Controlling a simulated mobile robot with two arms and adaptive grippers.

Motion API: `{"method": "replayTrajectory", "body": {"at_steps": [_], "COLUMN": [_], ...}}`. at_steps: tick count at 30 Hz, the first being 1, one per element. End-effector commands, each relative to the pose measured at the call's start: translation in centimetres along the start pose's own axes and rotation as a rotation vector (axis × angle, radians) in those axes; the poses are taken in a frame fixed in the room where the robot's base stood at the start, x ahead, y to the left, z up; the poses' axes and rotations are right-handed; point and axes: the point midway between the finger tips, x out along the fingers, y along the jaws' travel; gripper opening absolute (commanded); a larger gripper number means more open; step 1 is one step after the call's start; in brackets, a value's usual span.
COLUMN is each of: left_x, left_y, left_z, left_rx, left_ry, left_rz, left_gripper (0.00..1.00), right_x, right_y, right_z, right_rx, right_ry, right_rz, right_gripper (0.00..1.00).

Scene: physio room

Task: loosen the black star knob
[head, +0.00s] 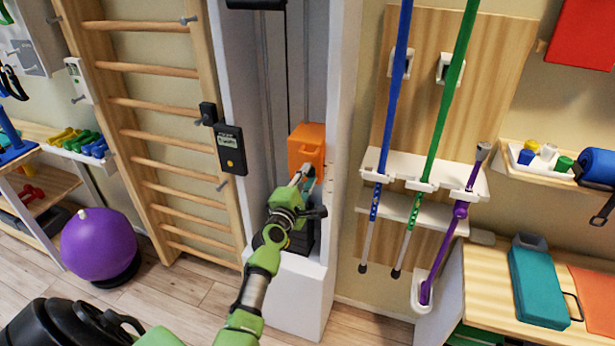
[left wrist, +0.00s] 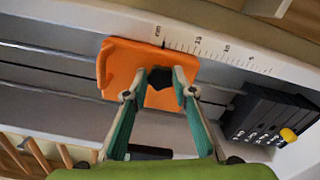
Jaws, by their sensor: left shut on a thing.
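An orange carriage (head: 305,145) sits on the upright rail of the white pulley column. It also shows in the left wrist view (left wrist: 116,62) beside a printed scale. The black star knob (left wrist: 160,78) is on the carriage's face, between the fingertips of my left gripper (left wrist: 161,84). The left gripper (head: 308,176) is shut on the knob, one finger on each side. In the head view the knob is hidden by the gripper. My right gripper is not in view.
A black weight stack (left wrist: 262,112) with a yellow pin knob is below the carriage. The white column (head: 342,120) walls in the rail on both sides. Wooden wall bars (head: 160,105) stand left; a rack with walking sticks (head: 430,130) hangs right.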

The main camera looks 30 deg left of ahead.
Motion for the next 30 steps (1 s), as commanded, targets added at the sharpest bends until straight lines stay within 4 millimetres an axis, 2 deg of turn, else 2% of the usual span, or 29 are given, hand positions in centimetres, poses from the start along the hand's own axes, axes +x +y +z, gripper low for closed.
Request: {"method": "replayTrajectory", "body": {"at_steps": [12,29,30], "left_x": [0.00,0.00,0.00], "left_y": [0.01,0.04,0.04], "left_z": [0.03,0.04,0.03], "left_rx": [-0.188,-0.212,-0.212], "left_ry": [0.000,-0.001,-0.001], "left_rz": [-0.002,-0.001,-0.001], "left_gripper": [0.03,0.03,0.35], "right_x": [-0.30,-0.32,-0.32], "right_y": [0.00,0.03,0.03], "right_z": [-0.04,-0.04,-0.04], "right_rx": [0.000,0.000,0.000], "right_ry": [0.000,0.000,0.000], "right_rz": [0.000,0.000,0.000], "right_gripper": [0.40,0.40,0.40]}}
